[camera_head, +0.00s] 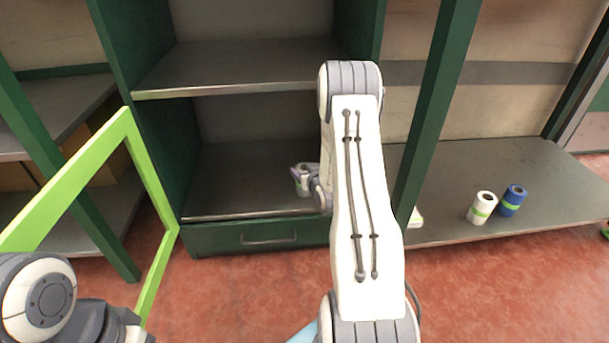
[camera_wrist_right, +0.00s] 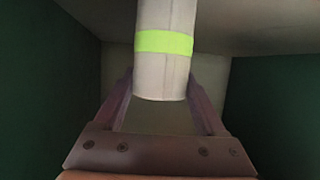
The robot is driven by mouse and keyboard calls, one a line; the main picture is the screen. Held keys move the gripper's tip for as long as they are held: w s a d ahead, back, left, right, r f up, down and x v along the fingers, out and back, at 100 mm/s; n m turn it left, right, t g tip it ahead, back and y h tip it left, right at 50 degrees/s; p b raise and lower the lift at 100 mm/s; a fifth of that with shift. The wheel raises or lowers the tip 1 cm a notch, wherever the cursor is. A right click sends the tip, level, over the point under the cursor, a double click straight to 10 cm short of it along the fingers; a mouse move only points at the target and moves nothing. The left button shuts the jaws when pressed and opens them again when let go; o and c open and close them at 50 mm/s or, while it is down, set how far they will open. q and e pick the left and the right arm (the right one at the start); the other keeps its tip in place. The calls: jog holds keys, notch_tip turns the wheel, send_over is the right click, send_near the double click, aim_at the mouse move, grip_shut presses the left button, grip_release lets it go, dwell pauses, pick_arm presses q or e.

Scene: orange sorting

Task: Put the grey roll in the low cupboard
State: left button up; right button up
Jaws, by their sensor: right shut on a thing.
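The grey roll (camera_wrist_right: 165,72) with a bright green band is between the fingers of my right gripper (camera_wrist_right: 163,100), which is shut on it. The roll looks upright in the right wrist view. In the head view my right gripper (camera_head: 308,180) and the roll are small and partly hidden by my right arm, inside the low cupboard (camera_head: 235,172). Whether the roll touches the cupboard floor cannot be told. The cupboard's light green door frame (camera_head: 150,185) stands open at the left. My left arm shows at the lower left, but its gripper is out of view.
A green post (camera_head: 432,110) stands right of that arm. A drawer (camera_head: 268,238) is below the cupboard.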

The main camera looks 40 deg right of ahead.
jog(key=o, duration=1.5)
jog(key=shift+o, duration=0.2)
jog(key=shift+r, duration=0.25)
jog(key=p+v, duration=0.6)
jog(key=v, duration=0.5)
jog(key=a+r+n+g+y, duration=0.3)
jog(key=a+r, duration=0.1)
jog(key=a, duration=0.9)
jog(key=a+r+n+g+y, duration=0.2)
jog(key=a+r+n+g, duration=0.15)
jog(key=a, duration=1.05)
jog(key=s+a+r+n+g, duration=0.1)
jog(key=s+a+r+g, duration=0.1)
jog(key=s, duration=0.6)
jog(key=s+a+r+n+g, duration=0.2)
jog(key=s+a, duration=0.3)
jog(key=s, duration=0.3)
jog(key=s+a+r+n+g, duration=0.2)
jog(key=s+a+r, duration=0.2)
jog(key=s, duration=0.4)
jog(key=shift+a+y, duration=0.15)
jog(key=shift+y, duration=0.15)
